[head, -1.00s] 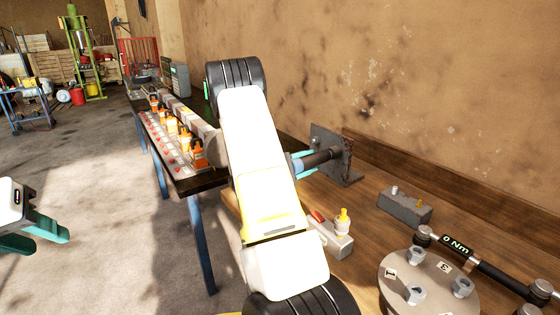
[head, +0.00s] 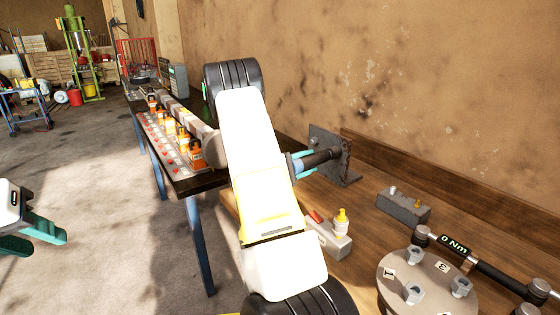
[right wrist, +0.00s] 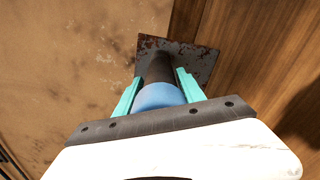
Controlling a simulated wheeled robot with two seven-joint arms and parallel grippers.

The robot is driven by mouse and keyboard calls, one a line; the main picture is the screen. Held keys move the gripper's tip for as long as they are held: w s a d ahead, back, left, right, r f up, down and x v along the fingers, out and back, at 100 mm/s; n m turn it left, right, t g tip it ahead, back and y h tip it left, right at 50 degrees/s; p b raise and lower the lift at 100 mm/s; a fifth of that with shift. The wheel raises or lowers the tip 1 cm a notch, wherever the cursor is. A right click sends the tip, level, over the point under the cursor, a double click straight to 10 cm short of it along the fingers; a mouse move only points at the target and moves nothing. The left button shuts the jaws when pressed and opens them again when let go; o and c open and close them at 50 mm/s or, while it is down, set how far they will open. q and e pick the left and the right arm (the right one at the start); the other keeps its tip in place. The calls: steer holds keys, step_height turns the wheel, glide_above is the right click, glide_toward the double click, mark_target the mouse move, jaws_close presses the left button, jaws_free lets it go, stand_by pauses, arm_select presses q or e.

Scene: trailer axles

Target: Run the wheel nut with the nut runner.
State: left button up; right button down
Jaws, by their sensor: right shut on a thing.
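My right gripper (head: 306,162) is shut on a dark cylinder with a blue end, which looks like the nut runner (head: 323,157). In the right wrist view the teal fingers (right wrist: 158,78) lie on both sides of the blue part (right wrist: 160,96). The cylinder's far end meets, or stands in front of, a rusty plate (right wrist: 196,60); I cannot tell if it is fixed there. A round grey hub (head: 395,268) with numbered marks and several hex nuts (head: 461,287) lies at lower right. My left gripper (head: 42,240) is open and empty at the left edge.
A torque wrench reading 0 Nm (head: 490,271) lies behind the hub. A grey block (head: 404,208) and a small fixture with a yellow piece (head: 334,243) stand on the wooden bench. A side table (head: 190,185) holds several orange items. My right arm hides the bench's middle.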

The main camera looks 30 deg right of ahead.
mark_target(298, 165)
steer(key=shift+r, duration=0.2)
steer(key=shift+s+a+f, duration=0.1)
steer(key=shift+a, duration=1)
steer(key=shift+s+a, duration=0.1)
steer(key=shift+a, duration=0.95)
